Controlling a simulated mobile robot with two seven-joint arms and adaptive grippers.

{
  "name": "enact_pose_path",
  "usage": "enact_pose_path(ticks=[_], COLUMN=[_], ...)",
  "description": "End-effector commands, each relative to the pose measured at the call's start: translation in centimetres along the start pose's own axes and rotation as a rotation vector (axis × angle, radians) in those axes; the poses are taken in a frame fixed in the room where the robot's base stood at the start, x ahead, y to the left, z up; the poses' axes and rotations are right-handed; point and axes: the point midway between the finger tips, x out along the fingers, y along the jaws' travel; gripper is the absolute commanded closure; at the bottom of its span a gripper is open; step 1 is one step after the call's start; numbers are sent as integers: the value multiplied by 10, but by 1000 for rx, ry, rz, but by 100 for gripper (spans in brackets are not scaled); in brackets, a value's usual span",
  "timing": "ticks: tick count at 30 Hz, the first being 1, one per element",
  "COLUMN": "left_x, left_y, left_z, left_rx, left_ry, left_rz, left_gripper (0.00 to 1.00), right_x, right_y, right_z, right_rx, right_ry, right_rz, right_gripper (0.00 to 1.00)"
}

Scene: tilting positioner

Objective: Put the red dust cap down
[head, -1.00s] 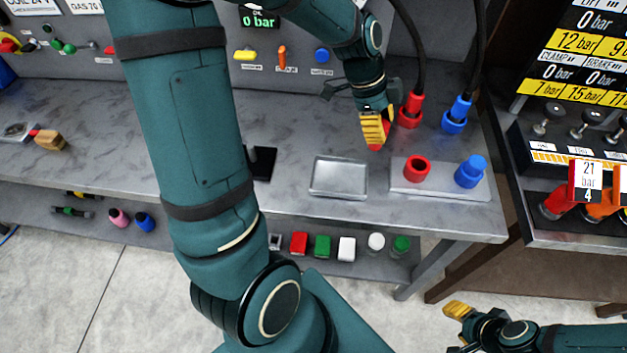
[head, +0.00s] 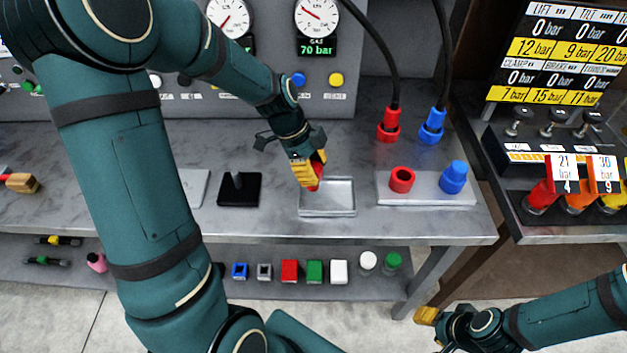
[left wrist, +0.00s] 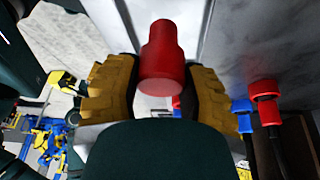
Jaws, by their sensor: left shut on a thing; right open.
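In the left wrist view the red cap (left wrist: 163,58) sits between the two yellow fingers (left wrist: 160,90). My right gripper (head: 432,325) is open and empty, low at the right, in front of the bench.
Right of the tray, a plate (head: 425,192) bears a red port (head: 402,179) and a blue capped one (head: 453,176). Red (head: 389,124) and blue (head: 432,125) hose plugs stand behind. A black stand (head: 240,188) is left of the tray. Several blocks line the lower shelf.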

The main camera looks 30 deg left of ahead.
Motion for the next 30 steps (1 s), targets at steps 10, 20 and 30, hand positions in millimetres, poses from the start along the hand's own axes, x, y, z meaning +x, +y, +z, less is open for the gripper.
enact_pose_path(ticks=[10, 20, 30], left_x=[33, 36, 35], left_y=[0, 0, 0], left_z=[14, 15, 14], left_rx=[-1, -1, -1], left_ry=[0, 0, 0], left_rz=[1, 0, 1], left_gripper=[92, 92, 30], right_x=[6, 9, 8], right_y=[2, 3, 3], right_z=[3, 4, 4], right_rx=[-2, -3, -3], right_ry=[-6, -8, -9], right_rz=[-1, -1, -1], right_gripper=[53, 53, 53])
